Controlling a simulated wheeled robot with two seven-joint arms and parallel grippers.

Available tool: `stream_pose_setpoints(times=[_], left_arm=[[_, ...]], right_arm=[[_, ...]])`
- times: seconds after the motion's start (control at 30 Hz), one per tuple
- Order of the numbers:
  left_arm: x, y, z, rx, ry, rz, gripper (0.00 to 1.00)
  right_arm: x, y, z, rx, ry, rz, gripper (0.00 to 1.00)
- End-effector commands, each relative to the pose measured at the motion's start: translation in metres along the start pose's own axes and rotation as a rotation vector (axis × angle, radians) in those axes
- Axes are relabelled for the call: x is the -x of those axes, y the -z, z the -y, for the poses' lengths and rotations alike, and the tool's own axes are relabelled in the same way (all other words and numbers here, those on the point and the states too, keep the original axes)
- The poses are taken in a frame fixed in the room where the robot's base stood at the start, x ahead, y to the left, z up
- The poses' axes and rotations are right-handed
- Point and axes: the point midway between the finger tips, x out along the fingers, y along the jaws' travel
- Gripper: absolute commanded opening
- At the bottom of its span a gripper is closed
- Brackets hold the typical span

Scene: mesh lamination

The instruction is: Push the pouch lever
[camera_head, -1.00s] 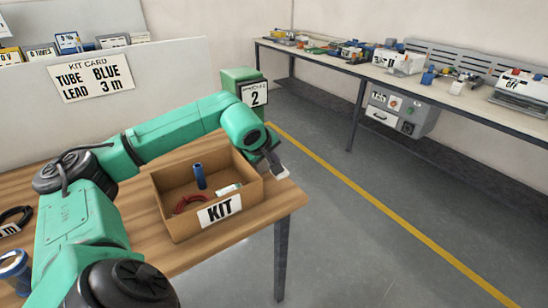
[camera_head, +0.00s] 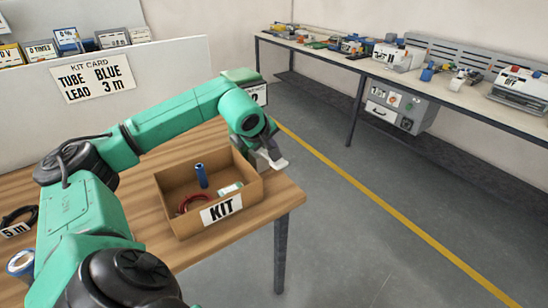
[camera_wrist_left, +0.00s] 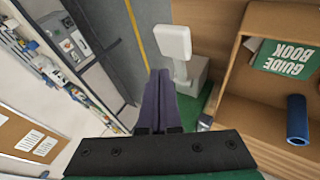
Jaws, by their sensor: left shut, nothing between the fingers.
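The pouch lever (camera_wrist_left: 172,42) shows in the left wrist view as a pale, flat paddle on a thin stem, rising from a grey block (camera_wrist_left: 193,76) beside the kit box. In the head view a pale piece, which looks like the same paddle (camera_head: 279,163), shows near the table's right edge, below my wrist. My left gripper (camera_wrist_left: 158,74) is shut and empty, its dark fingertips just short of the paddle's stem in the picture. I cannot tell whether they touch. In the head view its fingers are mostly hidden behind my wrist. My right gripper is not in view.
The open cardboard kit box (camera_head: 182,226) holds a blue tube (camera_head: 201,176), a red lead (camera_head: 192,203) and a guide book (camera_wrist_left: 284,57). A green unit (camera_head: 240,75) stands behind my arm. A long bench (camera_head: 470,100) lies beyond the clear floor.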

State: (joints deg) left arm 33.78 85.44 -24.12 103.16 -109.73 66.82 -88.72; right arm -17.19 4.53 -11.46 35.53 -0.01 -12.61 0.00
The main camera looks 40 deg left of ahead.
Motion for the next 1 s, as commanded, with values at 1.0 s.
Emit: stream_pose_setpoints(times=[1.0], left_arm=[[0.032, 0.023, -0.023, 0.000, -0.001, -0.001, 0.00]], right_arm=[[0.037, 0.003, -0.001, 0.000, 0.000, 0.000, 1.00]])
